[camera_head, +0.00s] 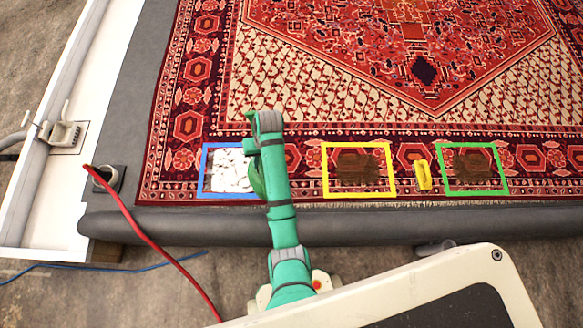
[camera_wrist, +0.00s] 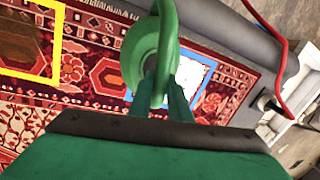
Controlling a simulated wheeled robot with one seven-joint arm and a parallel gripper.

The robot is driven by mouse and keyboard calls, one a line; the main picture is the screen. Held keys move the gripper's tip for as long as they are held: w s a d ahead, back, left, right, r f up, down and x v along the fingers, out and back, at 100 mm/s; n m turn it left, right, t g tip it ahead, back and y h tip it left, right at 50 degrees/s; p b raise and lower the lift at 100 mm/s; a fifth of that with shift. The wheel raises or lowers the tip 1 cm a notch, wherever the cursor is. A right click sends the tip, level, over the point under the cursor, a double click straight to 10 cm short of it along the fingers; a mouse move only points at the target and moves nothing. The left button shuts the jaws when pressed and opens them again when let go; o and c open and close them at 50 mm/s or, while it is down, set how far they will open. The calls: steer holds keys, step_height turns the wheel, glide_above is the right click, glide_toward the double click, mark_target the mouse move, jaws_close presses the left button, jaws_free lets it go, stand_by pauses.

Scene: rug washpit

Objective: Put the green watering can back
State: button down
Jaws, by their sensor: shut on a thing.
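The green watering can (camera_wrist: 136,52) is in my gripper (camera_wrist: 166,100), which is shut on it. In the wrist view it shows as a rounded green body with a ring-like part, in front of the fingertips. In the head view only a dark green sliver of the can (camera_head: 256,178) shows beside my green arm; the rest is hidden behind the arm. My gripper is over the rug's lower border, by the right side of the blue frame (camera_head: 203,172). Whether the can touches the rug is not clear.
White foam (camera_head: 230,170) fills much of the blue frame. A yellow frame (camera_head: 325,172) and a green frame (camera_head: 505,172) surround brown stains. A small yellow object (camera_head: 423,175) lies between them. A red hose (camera_head: 135,228) runs past a dark fitting (camera_head: 106,178) at left.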

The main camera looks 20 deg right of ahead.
steer(key=s+d+r+m+t, duration=0.1)
steer(key=s+d+m, duration=0.6)
steer(key=d, duration=0.2)
steer(key=w+d+f, duration=0.7)
steer(key=w+f, duration=0.5)
steer(key=shift+d+f, duration=0.15)
steer(key=shift+f, duration=0.1)
steer(key=shift+w+f, duration=0.1)
steer(key=shift+w, duration=0.05)
steer(key=c, duration=1.7)
jaws_free()
steer(key=shift+o, duration=0.3)
